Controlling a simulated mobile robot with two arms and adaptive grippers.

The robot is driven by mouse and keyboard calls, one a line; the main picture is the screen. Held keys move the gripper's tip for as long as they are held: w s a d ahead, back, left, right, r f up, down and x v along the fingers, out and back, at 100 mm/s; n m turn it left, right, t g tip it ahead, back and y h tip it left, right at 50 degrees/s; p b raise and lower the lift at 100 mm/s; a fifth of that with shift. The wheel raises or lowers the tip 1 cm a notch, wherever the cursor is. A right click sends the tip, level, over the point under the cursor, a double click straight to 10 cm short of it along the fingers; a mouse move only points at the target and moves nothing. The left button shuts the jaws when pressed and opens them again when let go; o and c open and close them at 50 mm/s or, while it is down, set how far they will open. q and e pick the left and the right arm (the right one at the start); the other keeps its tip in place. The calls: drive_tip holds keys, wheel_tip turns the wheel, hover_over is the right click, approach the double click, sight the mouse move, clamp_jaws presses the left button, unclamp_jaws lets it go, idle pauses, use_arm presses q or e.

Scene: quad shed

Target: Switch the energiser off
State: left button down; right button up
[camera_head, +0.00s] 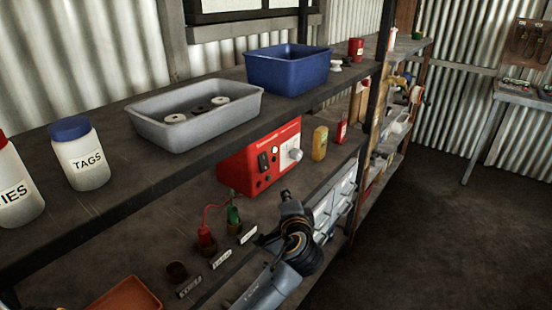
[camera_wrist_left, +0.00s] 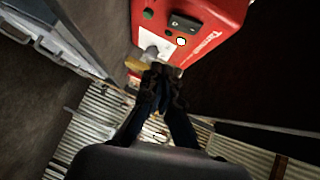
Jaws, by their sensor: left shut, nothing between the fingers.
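The red energiser (camera_head: 237,173) sits on the shelf below the grey tray. My left gripper (camera_head: 286,194) is shut and empty, in front of and below the energiser's front in the head view. My right gripper is not in view.
A red and a green terminal with leads (camera_head: 206,236) stand left of the gripper. A yellow bottle (camera_head: 320,143) is right of the energiser. The upper shelf holds a grey tray (camera_head: 150,128), a blue bin (camera_head: 270,80) and white jars (camera_head: 83,170). The floor at right is clear.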

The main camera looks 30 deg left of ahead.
use_arm(q)
drive_tip(key=r, duration=0.1)
drive_tip(key=p, duration=0.2)
approach(268, 166)
drive_tip(key=w, duration=0.4)
drive_tip(key=a, duration=0.1)
drive_tip(key=a+f+p, duration=0.1)
drive_tip(key=a, duration=0.1)
drive_tip(key=shift+w+a+y, duration=0.15)
drive_tip(key=shift+y, duration=0.15)
drive_tip(key=shift+a, duration=0.2)
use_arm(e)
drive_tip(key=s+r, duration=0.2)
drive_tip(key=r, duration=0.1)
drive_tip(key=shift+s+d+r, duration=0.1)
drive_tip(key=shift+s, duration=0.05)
use_arm(q)
drive_tip(key=shift+f, duration=0.1)
